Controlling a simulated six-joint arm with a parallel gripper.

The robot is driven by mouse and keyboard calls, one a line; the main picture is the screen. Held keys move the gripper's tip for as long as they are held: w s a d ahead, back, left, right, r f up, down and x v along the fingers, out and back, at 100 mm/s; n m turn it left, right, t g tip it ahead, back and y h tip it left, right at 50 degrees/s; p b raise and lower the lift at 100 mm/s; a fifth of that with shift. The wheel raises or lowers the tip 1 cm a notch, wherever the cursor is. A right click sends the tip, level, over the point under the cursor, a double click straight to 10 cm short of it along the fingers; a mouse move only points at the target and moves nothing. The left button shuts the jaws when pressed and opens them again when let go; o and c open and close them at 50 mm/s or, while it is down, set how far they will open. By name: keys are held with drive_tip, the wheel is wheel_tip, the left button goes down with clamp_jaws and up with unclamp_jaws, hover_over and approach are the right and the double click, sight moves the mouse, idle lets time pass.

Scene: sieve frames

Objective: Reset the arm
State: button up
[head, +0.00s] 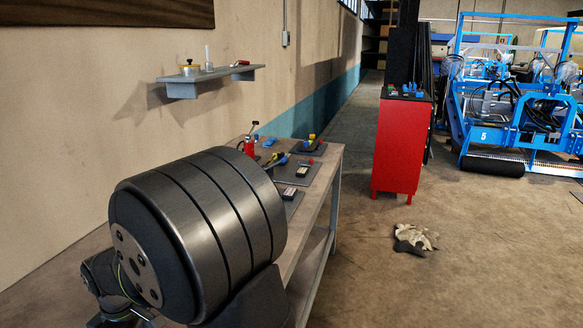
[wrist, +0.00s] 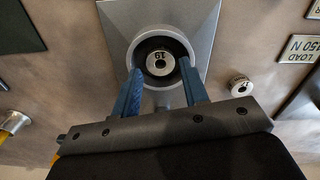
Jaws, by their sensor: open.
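My gripper (wrist: 162,72) shows in the wrist view with two blue fingers apart. Between and just beyond the fingertips is a round grey ring or cup (wrist: 135,44) with a dark inside and a pale centre disc (wrist: 160,63) marked 19. It stands on a square grey plate (wrist: 200,14). I cannot tell whether the fingers touch the ring. Nothing is clearly held. In the head view the gripper is not visible, and the near part of the workbench (head: 329,158) is hidden.
In the wrist view, a small round metal piece (wrist: 240,86) and a "LOAD 150 N" label (wrist: 301,48) lie right; a dark pad (wrist: 18,28) lies left. In the head view, a wall shelf (head: 212,76) hangs above; a red cabinet (head: 401,148) and floor rag (head: 416,237) are right.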

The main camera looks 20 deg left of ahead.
wheel_tip(320, 180, up, 2)
drive_tip(key=shift+r, duration=0.1)
drive_tip(key=w+d+r, duration=0.7)
drive_tip(key=d, duration=0.2)
drive_tip(key=s+a+f, duration=0.2)
drive_tip(key=s+f, duration=0.1)
drive_tip(key=s, duration=0.3)
drive_tip(key=s+a+f, duration=0.3)
drive_tip(key=s, duration=0.4)
drive_tip(key=s+a+f, duration=0.3)
drive_tip(key=s+f, duration=0.1)
drive_tip(key=s, duration=0.2)
drive_tip(key=shift+s, duration=0.35)
drive_tip(key=shift+f, duration=0.8)
drive_tip(key=shift+o, duration=0.2)
